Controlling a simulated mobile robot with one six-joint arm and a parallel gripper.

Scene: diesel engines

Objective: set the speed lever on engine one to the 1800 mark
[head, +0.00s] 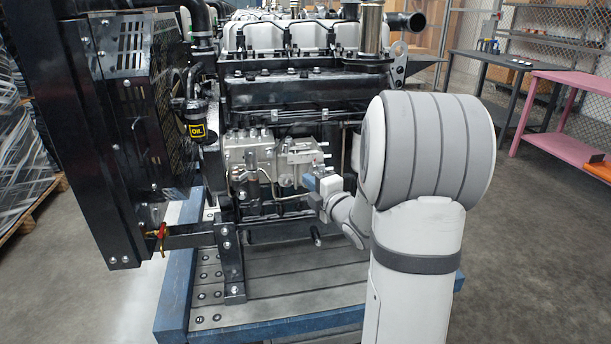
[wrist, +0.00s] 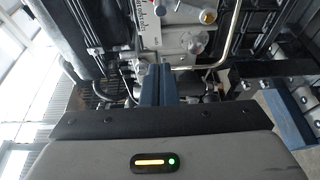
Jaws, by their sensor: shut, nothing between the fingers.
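Engine one (head: 300,95) is a black diesel engine on a stand, with a silver pump and governor block (head: 250,155) low on its side. My gripper (head: 309,184) is beside the right end of that block. In the wrist view its blue fingers (wrist: 157,84) are together and empty, pointing at the block. A pale scale plate with dark marks (wrist: 148,25) is just above the fingertips. A grey bar with an orange round end (wrist: 208,17) is up and right of them and may be the speed lever. The mark numbers are too small to read. I cannot tell whether the fingertips touch anything.
A bent metal pipe (wrist: 228,50) runs right of the fingers. In the head view a black radiator frame (head: 125,110) stands left, with a red-handled valve (head: 162,232) below. The blue-edged stand (head: 175,290) is beneath. A pink table (head: 580,85) is far right.

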